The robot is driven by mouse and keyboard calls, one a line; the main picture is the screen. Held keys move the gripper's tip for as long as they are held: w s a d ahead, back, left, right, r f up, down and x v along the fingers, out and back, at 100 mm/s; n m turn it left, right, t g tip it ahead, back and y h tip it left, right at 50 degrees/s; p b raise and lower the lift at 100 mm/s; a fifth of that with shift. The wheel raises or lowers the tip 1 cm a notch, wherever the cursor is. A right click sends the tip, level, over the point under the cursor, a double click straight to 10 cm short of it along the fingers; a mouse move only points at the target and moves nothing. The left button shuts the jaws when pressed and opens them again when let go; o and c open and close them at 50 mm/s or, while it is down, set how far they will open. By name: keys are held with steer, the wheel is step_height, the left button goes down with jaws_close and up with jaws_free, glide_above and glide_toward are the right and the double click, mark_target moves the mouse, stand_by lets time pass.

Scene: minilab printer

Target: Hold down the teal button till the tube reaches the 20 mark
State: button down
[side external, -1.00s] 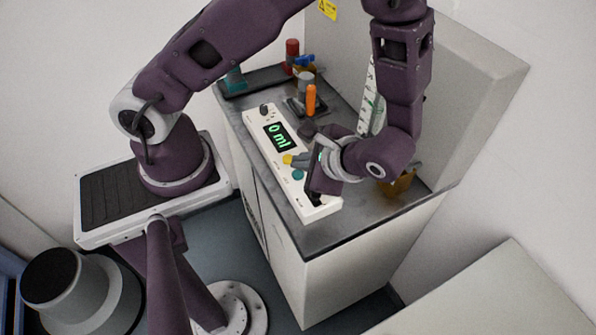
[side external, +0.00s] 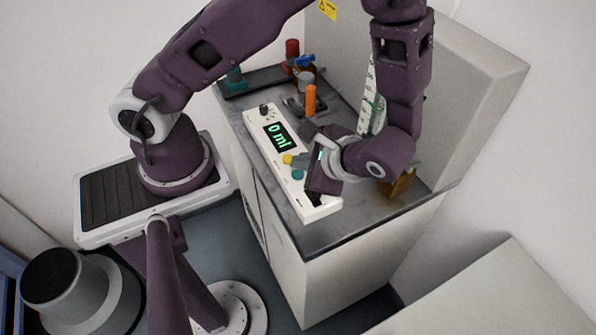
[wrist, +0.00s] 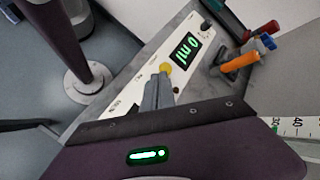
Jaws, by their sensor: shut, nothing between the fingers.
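The white control panel (side external: 262,120) lies along the bench with a display (side external: 279,137) reading 0 ml. The teal button (side external: 298,174) shows in the side view, beside the yellow button (side external: 287,159). My gripper (side external: 294,161) is shut and empty, its grey fingertips over the panel near both buttons. In the wrist view the fingertips (wrist: 163,72) overlap the edge of the yellow button (wrist: 166,66); the teal button is hidden there. I cannot tell whether they touch anything. The graduated tube (side external: 372,92) is partly behind my arm; its scale also shows in the wrist view (wrist: 296,123).
A brown container (side external: 400,186) sits to the right, partly behind my wrist.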

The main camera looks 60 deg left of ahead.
mark_target(301, 177)
stand_by(0.4)
steer(key=shift+f, duration=0.4)
steer(key=shift+f, duration=0.45)
stand_by(0.5)
steer(key=shift+r, duration=0.1)
stand_by(4.5)
steer(key=shift+r, duration=0.75)
steer(key=shift+r, duration=2.5)
